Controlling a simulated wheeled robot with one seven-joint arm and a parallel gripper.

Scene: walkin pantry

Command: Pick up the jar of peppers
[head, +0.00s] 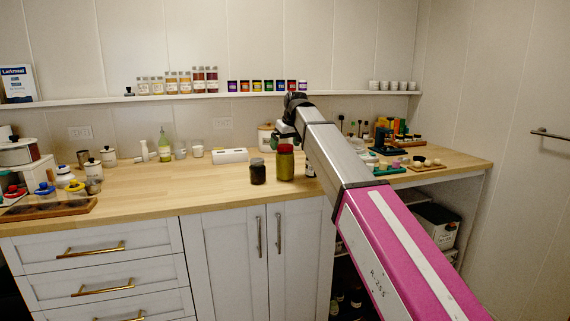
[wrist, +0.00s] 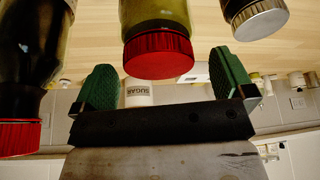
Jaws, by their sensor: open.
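A jar with a red lid and yellow-green contents (head: 285,165), which fits the jar of peppers, stands upright on the wooden counter. It shows upside down in the wrist view (wrist: 156,42), its lid between and just beyond my fingertips. No readable label shows on it. My gripper (wrist: 168,80) is open, with green finger pads apart and nothing between them. In the head view my gripper (head: 287,131) is above and behind the jar, partly hidden by my arm. A dark jar (head: 257,173) stands just left of it. Another dark jar with a red lid (wrist: 22,65) is on its other side.
A white sugar canister (wrist: 138,95) stands behind, and a white box (head: 230,155) lies to the back left. Several small bottles and a tray (head: 405,168) are at the right. A shelf (head: 200,97) with jars runs along the wall.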

